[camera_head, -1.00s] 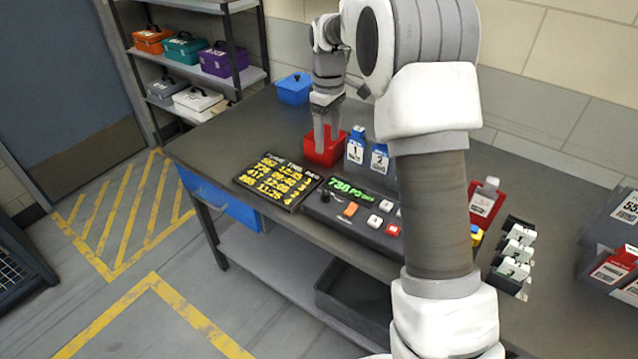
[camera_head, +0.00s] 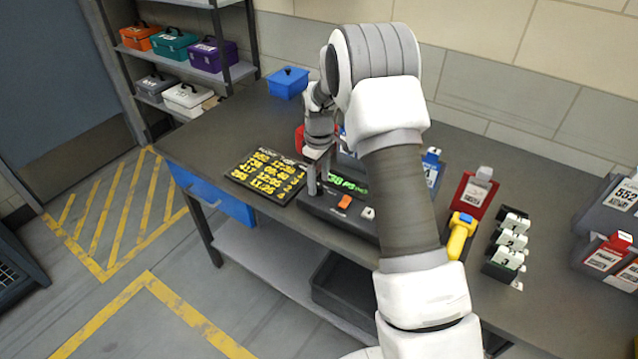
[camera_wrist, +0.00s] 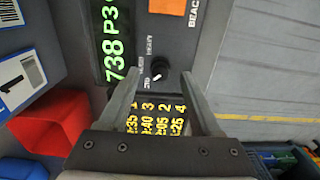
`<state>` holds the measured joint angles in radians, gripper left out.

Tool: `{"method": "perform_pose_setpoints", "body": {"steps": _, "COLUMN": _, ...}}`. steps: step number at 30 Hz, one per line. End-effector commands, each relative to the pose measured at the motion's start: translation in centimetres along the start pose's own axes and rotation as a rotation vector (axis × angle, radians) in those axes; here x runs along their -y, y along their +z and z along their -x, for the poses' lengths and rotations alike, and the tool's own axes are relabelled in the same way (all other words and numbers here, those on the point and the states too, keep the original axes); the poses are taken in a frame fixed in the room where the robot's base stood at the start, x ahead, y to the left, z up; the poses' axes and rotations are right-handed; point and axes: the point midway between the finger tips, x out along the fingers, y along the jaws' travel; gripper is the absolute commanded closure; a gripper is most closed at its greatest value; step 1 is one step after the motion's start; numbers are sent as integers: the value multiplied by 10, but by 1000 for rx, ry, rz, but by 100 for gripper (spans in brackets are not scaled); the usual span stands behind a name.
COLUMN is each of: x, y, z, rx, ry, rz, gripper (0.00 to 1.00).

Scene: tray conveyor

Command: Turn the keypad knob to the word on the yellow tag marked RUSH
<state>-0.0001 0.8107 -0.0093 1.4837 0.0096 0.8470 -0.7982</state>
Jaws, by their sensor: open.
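The keypad (camera_head: 328,212) is a dark console with a green display (camera_head: 347,184), an orange button (camera_head: 345,202) and white keys. It also shows in the wrist view (camera_wrist: 185,40). Its black knob (camera_wrist: 161,66) has a white pointer mark, directed toward the lower left of the wrist view. Small words stand beside the knob; one looks like HEAVY and one like STD. My gripper (camera_wrist: 159,78) is open, with a finger on either side of the knob; I cannot tell whether they touch it. In the head view my gripper (camera_head: 318,186) is over the keypad's left end. I see no tag readable as RUSH.
A black board with yellow writing (camera_head: 265,176) lies left of the keypad. A red bin (camera_wrist: 50,122) stands close by. A blue box (camera_head: 288,84) is at the back. A yellow handheld device (camera_head: 459,236) and a red holder (camera_head: 474,194) are to the right.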

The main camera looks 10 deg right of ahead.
Motion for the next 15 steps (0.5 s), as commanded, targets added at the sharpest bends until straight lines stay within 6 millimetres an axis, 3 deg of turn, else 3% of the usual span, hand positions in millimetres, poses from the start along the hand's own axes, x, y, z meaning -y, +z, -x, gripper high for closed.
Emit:
{"method": "perform_pose_setpoints", "body": {"steps": 6, "x": 0, "y": 0, "z": -14, "rx": 0, "ry": 0, "rz": 0, "gripper": 35}}
{"method": "perform_pose_setpoints", "body": {"steps": 14, "x": 0, "y": 0, "z": -15, "rx": 0, "ry": 0, "rz": 0, "gripper": 35}}
{"method": "perform_pose_setpoints", "body": {"steps": 15, "x": 0, "y": 0, "z": -15, "rx": 0, "ry": 0, "rz": 0, "gripper": 42}}
